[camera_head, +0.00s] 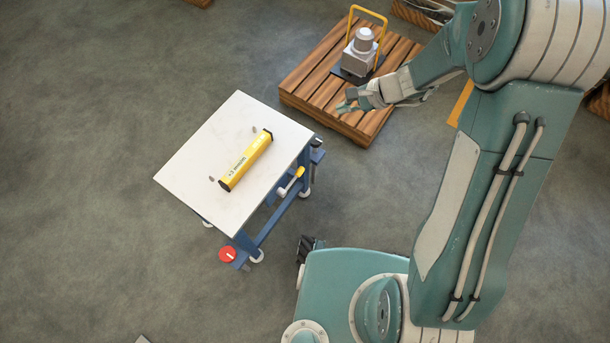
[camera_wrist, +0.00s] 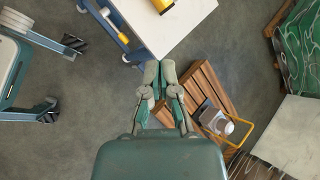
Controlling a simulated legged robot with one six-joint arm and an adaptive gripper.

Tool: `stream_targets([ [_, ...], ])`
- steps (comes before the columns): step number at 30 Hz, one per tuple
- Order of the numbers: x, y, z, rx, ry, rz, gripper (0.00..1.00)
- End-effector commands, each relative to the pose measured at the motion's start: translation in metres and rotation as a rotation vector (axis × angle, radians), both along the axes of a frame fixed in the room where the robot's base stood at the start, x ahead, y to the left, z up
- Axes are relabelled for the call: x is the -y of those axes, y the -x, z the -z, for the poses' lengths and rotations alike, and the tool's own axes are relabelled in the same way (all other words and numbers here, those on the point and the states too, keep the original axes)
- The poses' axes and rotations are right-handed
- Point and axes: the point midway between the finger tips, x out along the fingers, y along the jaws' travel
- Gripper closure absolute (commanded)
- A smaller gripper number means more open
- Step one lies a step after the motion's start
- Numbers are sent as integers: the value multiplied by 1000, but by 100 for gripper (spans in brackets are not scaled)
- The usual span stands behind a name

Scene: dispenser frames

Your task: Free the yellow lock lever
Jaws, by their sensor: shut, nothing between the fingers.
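The yellow lock lever (camera_head: 298,173) sits on the near side of the blue-framed table, below the white top, with a pale shaft. Its yellow end also shows in the wrist view (camera_wrist: 123,38), up and left of my gripper. My gripper (camera_head: 346,102) is shut and empty. It is up and to the right of the lever in the head view, apart from it, and overlaps the pallet in the picture. In the wrist view my gripper (camera_wrist: 160,72) points toward the table edge. The exact locked position of the lever is too small to tell.
The white table top (camera_head: 195,170) carries a yellow bar-shaped device (camera_head: 247,160) and small loose bits. A red knob (camera_head: 228,254) is low on the table's frame. A wooden pallet (camera_head: 308,78) bears a grey unit with a yellow handle (camera_head: 369,13). Floor left is clear.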

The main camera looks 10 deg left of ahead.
Motion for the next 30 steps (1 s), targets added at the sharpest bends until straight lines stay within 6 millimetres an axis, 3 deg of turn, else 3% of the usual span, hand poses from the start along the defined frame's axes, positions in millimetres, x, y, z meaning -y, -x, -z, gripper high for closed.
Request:
stream_targets([
  [1,-5,-4,23,-48,-19,40,100],
  [11,-22,-18,158,-306,-110,348,100],
  [17,-24,-4,250,-453,-124,547,100],
  [21,-20,16,313,-546,-118,687,100],
  [25,-15,35,355,-604,-106,786,100],
  [30,-11,46,378,-633,-98,844,100],
])
